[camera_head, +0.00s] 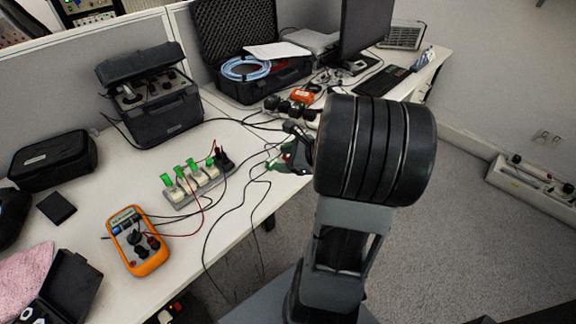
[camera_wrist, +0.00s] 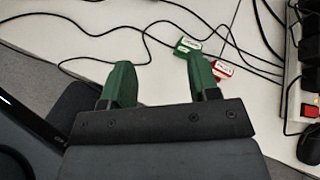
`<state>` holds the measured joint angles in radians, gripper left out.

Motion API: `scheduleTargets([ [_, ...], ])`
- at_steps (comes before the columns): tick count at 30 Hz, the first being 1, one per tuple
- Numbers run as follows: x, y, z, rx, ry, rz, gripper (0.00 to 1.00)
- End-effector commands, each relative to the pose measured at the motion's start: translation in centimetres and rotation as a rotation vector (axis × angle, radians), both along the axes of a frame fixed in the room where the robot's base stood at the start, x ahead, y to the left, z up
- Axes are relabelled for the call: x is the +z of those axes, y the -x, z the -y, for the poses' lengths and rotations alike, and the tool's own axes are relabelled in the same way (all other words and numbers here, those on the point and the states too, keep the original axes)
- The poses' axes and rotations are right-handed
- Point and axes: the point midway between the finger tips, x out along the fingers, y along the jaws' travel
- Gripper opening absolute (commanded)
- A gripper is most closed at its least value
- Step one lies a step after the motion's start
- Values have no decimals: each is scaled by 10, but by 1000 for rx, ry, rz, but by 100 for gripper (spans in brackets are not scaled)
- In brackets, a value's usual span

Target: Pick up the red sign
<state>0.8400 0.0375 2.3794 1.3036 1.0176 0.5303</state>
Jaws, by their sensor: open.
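The red sign (camera_wrist: 222,70) is a small red tag with a white label, lying on the white table in the wrist view. It is just right of the right finger's tip. A similar green sign (camera_wrist: 187,45) lies beside it, a little farther up the picture. My gripper (camera_wrist: 158,60) is open, with two green fingers apart and nothing held between them. In the head view my gripper (camera_head: 288,158) is at the table's front edge, partly hidden by my dark wrist. I cannot make out the red sign clearly there.
Thin black cables (camera_wrist: 105,35) run across the table around the fingers. A power strip (camera_head: 195,184) with green-topped plugs and an orange multimeter (camera_head: 139,241) stand to the left. A black case (camera_head: 150,96) and an open case (camera_head: 243,52) stand behind.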

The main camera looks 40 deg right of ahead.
Motion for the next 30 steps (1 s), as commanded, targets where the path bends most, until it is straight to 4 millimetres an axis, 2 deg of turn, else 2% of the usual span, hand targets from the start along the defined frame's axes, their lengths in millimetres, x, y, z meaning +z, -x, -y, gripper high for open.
scheduleTargets([
  [1, -19, 1, 24, -124, -82, 6, 55],
  [3, -28, 2, 51, -268, -179, 24, 55],
  [6, -37, 6, 79, -411, -276, 49, 55],
  [9, -45, 2, 93, -485, -328, 64, 55],
  [21, -70, -56, 89, -511, -345, 70, 55],
  [30, -77, -73, 86, -510, -343, 72, 55],
])
